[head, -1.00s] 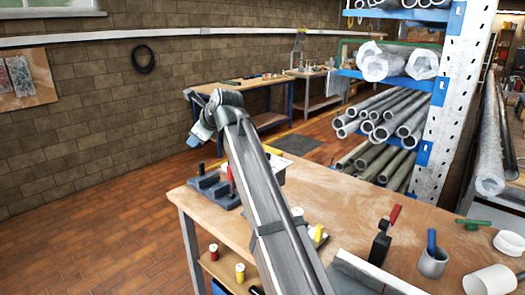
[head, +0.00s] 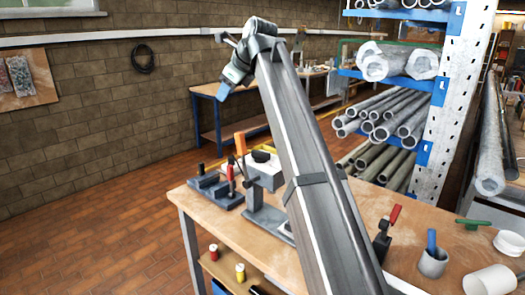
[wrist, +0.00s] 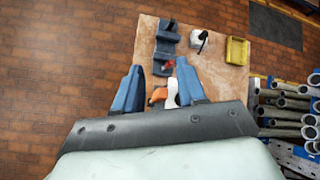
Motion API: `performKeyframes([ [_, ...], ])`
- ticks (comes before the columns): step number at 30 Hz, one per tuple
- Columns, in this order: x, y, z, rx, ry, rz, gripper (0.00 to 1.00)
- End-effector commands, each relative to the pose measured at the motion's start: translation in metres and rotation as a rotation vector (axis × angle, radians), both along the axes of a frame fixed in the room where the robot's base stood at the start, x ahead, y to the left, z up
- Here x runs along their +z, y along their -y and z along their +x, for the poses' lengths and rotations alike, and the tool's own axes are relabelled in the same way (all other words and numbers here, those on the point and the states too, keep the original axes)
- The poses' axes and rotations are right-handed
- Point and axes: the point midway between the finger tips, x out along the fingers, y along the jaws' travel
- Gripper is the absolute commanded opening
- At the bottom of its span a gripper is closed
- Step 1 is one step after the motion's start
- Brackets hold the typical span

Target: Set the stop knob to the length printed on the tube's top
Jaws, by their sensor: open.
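My gripper (head: 224,90) hangs in the air above the far left part of the bench in the head view. In the wrist view its two blue fingers (wrist: 158,68) are apart with nothing held between them. Beyond and below them show an orange handle (wrist: 158,93) and a white part (wrist: 173,90). In the head view the orange handle (head: 240,143) stands beside a white unit (head: 266,176) with a dark top on a grey stand. I cannot tell which part is the stop knob. No tube with a readable printed length shows.
A grey-blue fixture (head: 212,190) with red-handled clamps lies at the bench's left end. A yellow tray (wrist: 237,50) sits near the edge. A black clamp (head: 382,245) and a grey cup (head: 432,262) stand at right. A pipe rack (head: 440,120) rises behind the bench.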

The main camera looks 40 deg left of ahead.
Motion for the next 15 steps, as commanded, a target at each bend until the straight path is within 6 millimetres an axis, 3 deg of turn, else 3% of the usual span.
performKeyframes([
  [1,-0.008,0.002,0.018,-0.001,-0.014,-0.036,0.4],
  [9,-0.068,0.034,0.106,0.032,-0.122,-0.262,0.4],
  [15,-0.097,0.059,0.146,0.06,-0.192,-0.372,0.4],
])
